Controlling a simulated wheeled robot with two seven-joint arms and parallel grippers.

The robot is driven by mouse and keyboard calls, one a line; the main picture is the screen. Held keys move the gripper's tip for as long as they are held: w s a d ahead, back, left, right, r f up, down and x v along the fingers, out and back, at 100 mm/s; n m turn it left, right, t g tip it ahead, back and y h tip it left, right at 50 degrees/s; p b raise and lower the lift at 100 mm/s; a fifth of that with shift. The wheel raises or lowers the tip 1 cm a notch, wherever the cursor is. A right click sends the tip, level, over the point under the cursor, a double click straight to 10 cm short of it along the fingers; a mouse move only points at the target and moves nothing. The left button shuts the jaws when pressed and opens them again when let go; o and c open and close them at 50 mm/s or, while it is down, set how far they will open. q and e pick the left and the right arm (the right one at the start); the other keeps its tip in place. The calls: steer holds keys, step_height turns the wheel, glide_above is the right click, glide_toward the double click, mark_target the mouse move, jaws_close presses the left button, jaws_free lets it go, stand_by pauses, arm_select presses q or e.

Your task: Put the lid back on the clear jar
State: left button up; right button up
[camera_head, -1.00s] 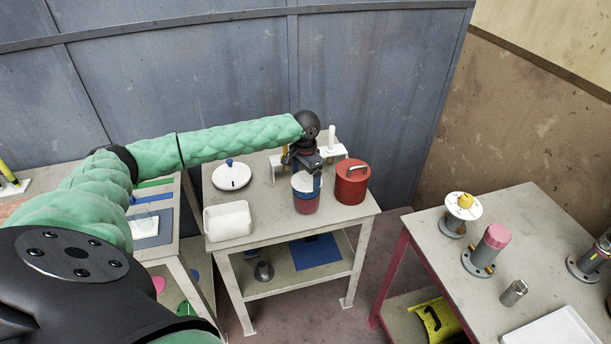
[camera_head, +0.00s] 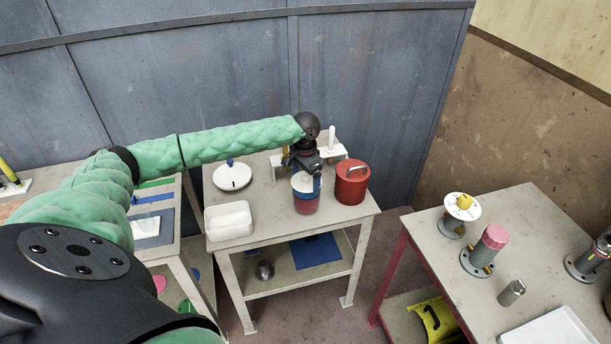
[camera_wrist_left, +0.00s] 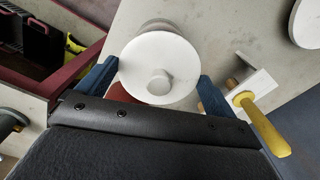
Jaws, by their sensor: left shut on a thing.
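The clear jar (camera_head: 306,203), with red and blue showing in its side, stands near the front of the middle table. The white round lid (camera_wrist_left: 150,53) with a central knob lies between the blue fingers of my left gripper (camera_wrist_left: 158,84) in the wrist view, and the gripper is shut on its rim. In the head view the lid (camera_head: 303,183) is at the jar's mouth, partly covered by the gripper (camera_head: 306,180). I cannot tell whether it rests on the jar or is just above it. My right gripper is not in view.
A red canister (camera_head: 351,184) stands close right of the jar. A white stand (camera_head: 330,154) with pegs is behind. The front edge of the table (camera_head: 290,237) is clear.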

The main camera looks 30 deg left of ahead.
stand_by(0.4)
arm_select(q)
steer(key=o, duration=0.6)
steer(key=shift+o, duration=0.2)
steer(key=shift+r, duration=0.1)
steer(key=shift+r+p, duration=3.45)
steer(key=shift+p, duration=0.1)
jaws_close()
steer(key=shift+f+b, duration=0.4)
steer(key=shift+f, duration=2)
